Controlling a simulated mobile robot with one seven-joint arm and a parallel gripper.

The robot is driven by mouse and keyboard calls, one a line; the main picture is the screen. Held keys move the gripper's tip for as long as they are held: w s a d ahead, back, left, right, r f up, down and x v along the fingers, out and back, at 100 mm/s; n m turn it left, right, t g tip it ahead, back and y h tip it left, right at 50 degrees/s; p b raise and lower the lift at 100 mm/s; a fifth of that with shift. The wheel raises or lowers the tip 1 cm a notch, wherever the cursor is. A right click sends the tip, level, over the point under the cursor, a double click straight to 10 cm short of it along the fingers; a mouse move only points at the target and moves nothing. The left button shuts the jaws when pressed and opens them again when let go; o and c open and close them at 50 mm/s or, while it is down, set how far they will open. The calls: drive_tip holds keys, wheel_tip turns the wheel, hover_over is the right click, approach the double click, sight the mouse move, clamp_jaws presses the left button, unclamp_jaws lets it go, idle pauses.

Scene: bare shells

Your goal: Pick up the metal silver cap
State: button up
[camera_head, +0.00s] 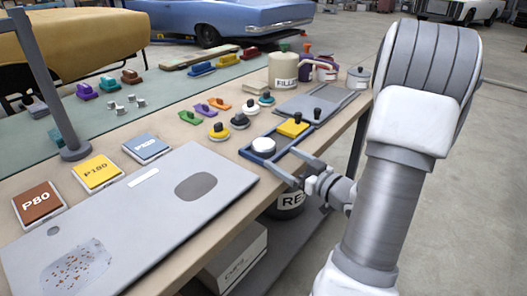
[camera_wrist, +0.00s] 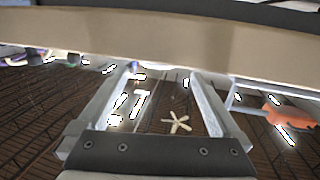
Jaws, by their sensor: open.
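A round, silver-white cap (camera_head: 263,145) sits in the near-left part of a shallow blue tray (camera_head: 253,157) by the bench's right edge. In the head view, my gripper (camera_head: 281,158) is open and empty. Its two fingers point left toward the tray, with the cap just beyond the tips; I cannot tell their height above the tray. In the wrist view, the open gripper (camera_wrist: 162,75) has nothing held between its fingers, and the cap cannot be made out.
A yellow block with a black knob (camera_head: 293,128) is in the same tray, behind the cap. A grey tray (camera_head: 318,101) and cans stand farther back. A large grey panel (camera_head: 135,215) covers the near bench. In the wrist view, a pale bench edge (camera_wrist: 165,42) crosses the top.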

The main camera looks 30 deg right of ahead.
sight(272, 150)
drive_tip(key=shift+w+a+b, duration=0.2)
drive_tip(key=shift+w+b, duration=0.2)
drive_tip(key=shift+w, duration=1.3)
drive_tip(key=shift+w+a+b, duration=0.2)
drive_tip(key=shift+w+b, duration=0.2)
drive_tip(key=shift+w, duration=1.25)
drive_tip(key=c, duration=1.2)
